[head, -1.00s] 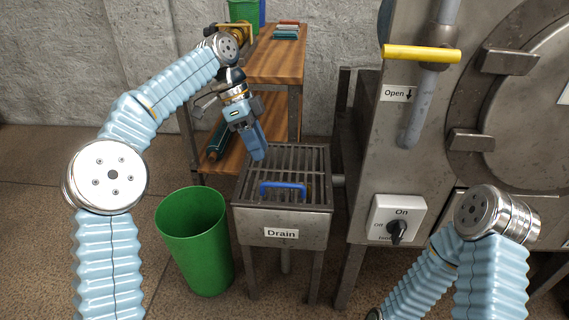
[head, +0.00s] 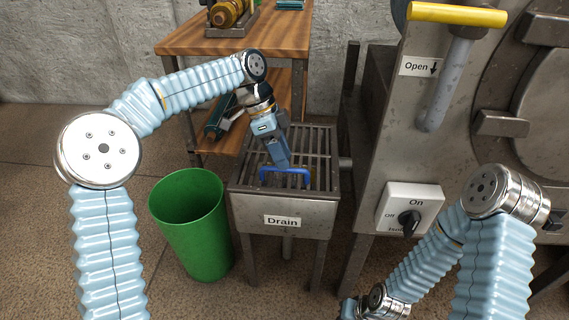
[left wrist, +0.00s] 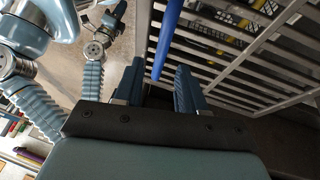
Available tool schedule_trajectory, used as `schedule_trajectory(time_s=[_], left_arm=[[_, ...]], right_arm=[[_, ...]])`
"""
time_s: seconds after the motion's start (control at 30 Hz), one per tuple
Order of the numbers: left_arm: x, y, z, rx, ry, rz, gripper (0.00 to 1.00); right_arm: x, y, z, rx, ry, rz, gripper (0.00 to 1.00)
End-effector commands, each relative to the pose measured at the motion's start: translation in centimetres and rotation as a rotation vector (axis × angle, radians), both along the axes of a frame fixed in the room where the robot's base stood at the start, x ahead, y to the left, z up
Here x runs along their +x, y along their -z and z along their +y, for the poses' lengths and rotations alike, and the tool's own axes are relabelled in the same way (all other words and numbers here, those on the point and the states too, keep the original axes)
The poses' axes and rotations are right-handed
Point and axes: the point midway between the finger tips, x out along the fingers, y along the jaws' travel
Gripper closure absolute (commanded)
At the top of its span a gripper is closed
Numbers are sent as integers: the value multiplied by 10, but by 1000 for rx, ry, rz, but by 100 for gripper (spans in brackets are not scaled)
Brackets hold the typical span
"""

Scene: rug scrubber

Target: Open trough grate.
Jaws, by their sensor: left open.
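The trough grate (head: 318,150) is a set of metal bars lying flat and closed on the steel trough labelled "Drain" (head: 281,221). A blue handle (head: 285,170) stands at its front edge. My left gripper (head: 281,165) is over the grate at the handle. In the left wrist view the gripper (left wrist: 158,90) is open, and the blue handle (left wrist: 166,40) runs between its two fingers or just beyond them; contact cannot be told. Through the bars, yellow and dark things show below.
A green bin (head: 192,225) stands left of the trough. A wooden shelf (head: 240,45) is behind it. The big steel machine (head: 385,130) with a yellow-handled lever (head: 457,14) and an On/Off switch (head: 409,218) stands close on the right.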

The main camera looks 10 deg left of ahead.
Motion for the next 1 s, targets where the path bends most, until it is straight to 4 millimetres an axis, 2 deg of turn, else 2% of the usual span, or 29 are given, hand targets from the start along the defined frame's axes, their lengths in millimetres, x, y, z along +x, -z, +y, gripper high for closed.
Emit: schedule_trajectory(time_s=[0.13, 0.47, 0.57, 0.73, 1.0], left_arm=[[-3, 14, -6, 1, 1, 1, 60], [-4, 18, -8, 0, 0, 0, 60], [-4, 18, -8, 0, 0, 0, 72], [-4, 18, -8, 0, 0, 0, 98], [-4, 18, -8, 0, 0, 0, 100]], right_arm=[[0, 3, -1, -1, 2, -1, 100], [0, 3, -1, -2, 3, -1, 100], [0, 3, -1, -2, 3, -1, 100], [0, 3, -1, -2, 3, -1, 100], [0, 3, -1, -2, 2, 0, 100]])
